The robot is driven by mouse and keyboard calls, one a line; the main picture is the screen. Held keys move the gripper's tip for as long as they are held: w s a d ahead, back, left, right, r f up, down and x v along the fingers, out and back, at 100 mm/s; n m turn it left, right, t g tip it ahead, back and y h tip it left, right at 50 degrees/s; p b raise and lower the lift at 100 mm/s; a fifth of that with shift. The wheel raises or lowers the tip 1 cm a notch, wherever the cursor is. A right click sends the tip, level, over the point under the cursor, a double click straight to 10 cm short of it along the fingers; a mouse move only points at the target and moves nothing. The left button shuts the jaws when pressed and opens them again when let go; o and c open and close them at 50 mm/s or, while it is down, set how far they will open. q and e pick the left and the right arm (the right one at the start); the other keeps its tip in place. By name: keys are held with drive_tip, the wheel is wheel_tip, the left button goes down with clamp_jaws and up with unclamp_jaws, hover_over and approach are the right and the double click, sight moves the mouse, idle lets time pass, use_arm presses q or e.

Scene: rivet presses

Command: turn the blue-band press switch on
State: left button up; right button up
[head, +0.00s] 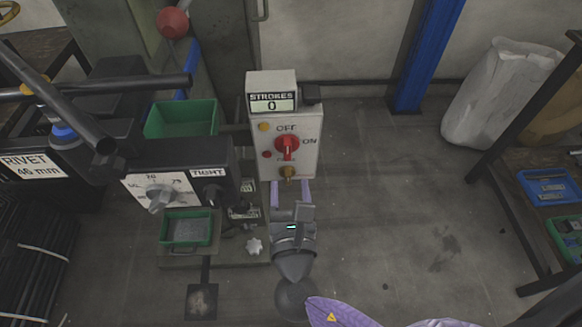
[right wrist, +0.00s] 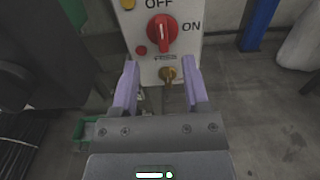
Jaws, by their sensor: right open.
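The red rotary switch (head: 288,148) sits on a pale control box (head: 310,125) beside the press with a blue band (head: 63,132). It also shows in the right wrist view (right wrist: 162,32). OFF is printed above it and ON to its right. Its white mark looks vertical, in line with OFF. My right gripper (head: 291,188) is open and empty just below the switch. In the right wrist view its two lilac fingers (right wrist: 160,72) stand apart, on either side of a brass key-like part (right wrist: 167,74) below the switch. My left gripper is not in view.
A stroke counter (head: 272,102) reading 0 tops the box. A dial panel (head: 160,190), green bins (head: 182,118) and a red ball knob (head: 172,23) are to the left. A blue post (head: 425,55) and white sack (head: 500,95) stand right. Floor right of the box is clear.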

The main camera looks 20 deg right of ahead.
sight(287, 146)
drive_tip(key=b+x, duration=0.2)
drive_tip(key=x, duration=0.7)
drive_tip(key=shift+f, duration=0.15)
drive_tip(key=shift+w+d, duration=0.1)
drive_tip(key=shift+w, duration=0.1)
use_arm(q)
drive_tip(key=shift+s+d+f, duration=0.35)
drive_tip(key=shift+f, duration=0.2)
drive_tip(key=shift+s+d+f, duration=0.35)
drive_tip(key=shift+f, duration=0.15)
